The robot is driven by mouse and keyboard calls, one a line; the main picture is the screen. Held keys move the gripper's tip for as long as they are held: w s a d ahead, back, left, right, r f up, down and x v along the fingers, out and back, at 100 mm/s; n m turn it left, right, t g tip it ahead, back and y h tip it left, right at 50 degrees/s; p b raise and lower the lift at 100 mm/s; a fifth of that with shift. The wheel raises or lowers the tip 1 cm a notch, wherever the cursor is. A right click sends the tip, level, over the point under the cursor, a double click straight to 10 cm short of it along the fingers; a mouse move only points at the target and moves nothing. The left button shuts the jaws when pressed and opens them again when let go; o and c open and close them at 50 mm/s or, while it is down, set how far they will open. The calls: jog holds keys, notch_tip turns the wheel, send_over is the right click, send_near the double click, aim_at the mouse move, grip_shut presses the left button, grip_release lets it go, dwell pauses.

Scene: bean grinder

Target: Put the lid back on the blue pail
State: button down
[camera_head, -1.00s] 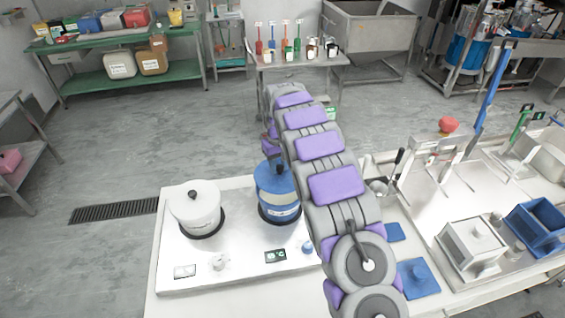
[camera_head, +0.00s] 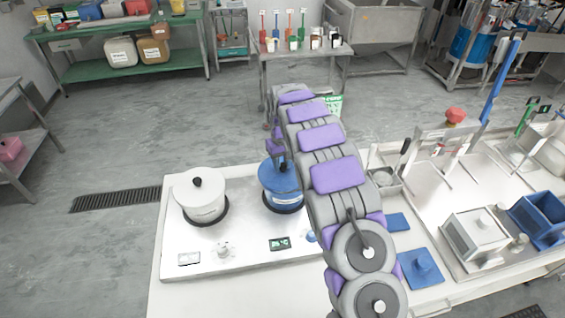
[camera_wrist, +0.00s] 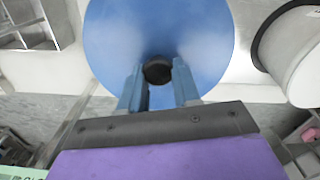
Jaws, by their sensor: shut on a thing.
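The blue pail (camera_head: 283,206) stands on the white bench plate, left of my arm, its right side partly hidden by the arm. Its blue lid (camera_wrist: 158,30) fills the upper middle of the wrist view, with a black knob (camera_wrist: 157,71) at its centre. My gripper (camera_wrist: 158,88) is shut on that knob, one finger on either side. In the head view the lid (camera_head: 273,178) is over the pail's mouth and looks level. I cannot tell whether it rests on the rim or is slightly above it.
A white lidded pail (camera_head: 200,200) stands close on the left. A display (camera_head: 280,243) and a knob (camera_head: 224,248) are at the plate's front. Right of my arm are blue pads (camera_head: 421,270), a white box (camera_head: 475,236) and a blue bin (camera_head: 540,220).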

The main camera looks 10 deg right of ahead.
jog(key=shift+d+r, duration=0.1)
jog(key=shift+d, duration=0.8)
jog(key=shift+s, duration=0.1)
jog(key=shift+a+p, duration=0.15)
jog(key=shift+p, duration=0.15)
jog(key=shift+a, duration=0.45)
jog(key=shift+d+p, duration=0.15)
jog(key=shift+p, duration=0.35)
dwell(1.4)
jog(key=c, duration=0.7)
grip_release()
jog(key=shift+o, duration=0.2)
